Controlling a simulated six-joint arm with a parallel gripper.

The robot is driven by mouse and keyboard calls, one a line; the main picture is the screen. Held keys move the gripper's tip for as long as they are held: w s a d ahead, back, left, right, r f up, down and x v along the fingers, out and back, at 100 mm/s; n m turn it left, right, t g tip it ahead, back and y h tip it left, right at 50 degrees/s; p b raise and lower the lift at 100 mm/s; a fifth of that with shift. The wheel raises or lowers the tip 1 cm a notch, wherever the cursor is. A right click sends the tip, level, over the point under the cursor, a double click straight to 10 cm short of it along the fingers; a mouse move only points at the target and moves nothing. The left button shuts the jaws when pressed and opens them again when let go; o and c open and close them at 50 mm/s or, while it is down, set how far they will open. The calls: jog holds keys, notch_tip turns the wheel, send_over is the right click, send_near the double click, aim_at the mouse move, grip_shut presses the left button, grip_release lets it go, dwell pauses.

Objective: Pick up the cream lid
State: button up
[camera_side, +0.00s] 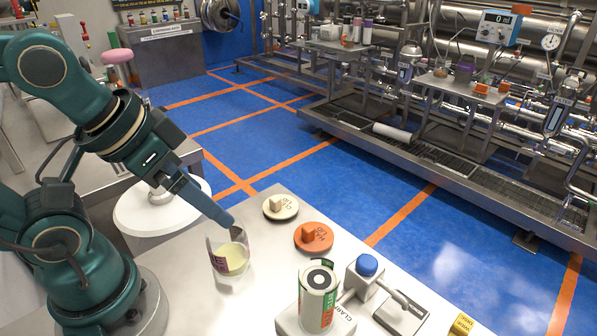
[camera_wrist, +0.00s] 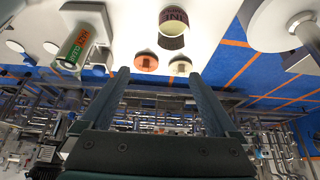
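The cream lid (camera_side: 281,207) is a flat round disc with a block-shaped knob, lying on the pale bench top in the side view. It also shows in the wrist view (camera_wrist: 180,67), between the lines of the two fingers and nearer the right one. My gripper (camera_side: 229,222) is tilted down, left of the lid, and its tip overlaps the rim of the clear beaker; I cannot tell whether they touch. In the wrist view my gripper (camera_wrist: 158,76) has its two fingers wide apart with nothing between them.
An orange lid (camera_side: 313,238) lies close to the cream lid. The beaker (camera_side: 230,258) holds cream-coloured contents. A labelled canister (camera_side: 318,300) stands on a white base near the front, beside a blue-topped device (camera_side: 366,267). A round white stand (camera_side: 150,212) is at the left.

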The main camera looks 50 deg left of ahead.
jog(key=shift+d, duration=0.1)
jog(key=w+d+n+g+h, duration=0.3)
jog(key=d+n+h, duration=0.2)
jog(key=n, duration=0.1)
jog(key=n+t+h, duration=0.5)
jog(key=n, duration=1.3)
send_over(267, 204)
jog(key=s+a, duration=0.1)
notch_tip(267, 204, down, 11)
jog(key=shift+s, duration=0.1)
jog(key=f, duration=0.1)
jog(key=s+a+f+n+t, duration=0.1)
jog(key=a+f+n, duration=0.1)
jog(key=shift+s+a+f, duration=0.1)
jog(key=shift+s+f, duration=0.15)
jog(key=shift+s, duration=0.15)
jog(key=shift+x, duration=2.4)
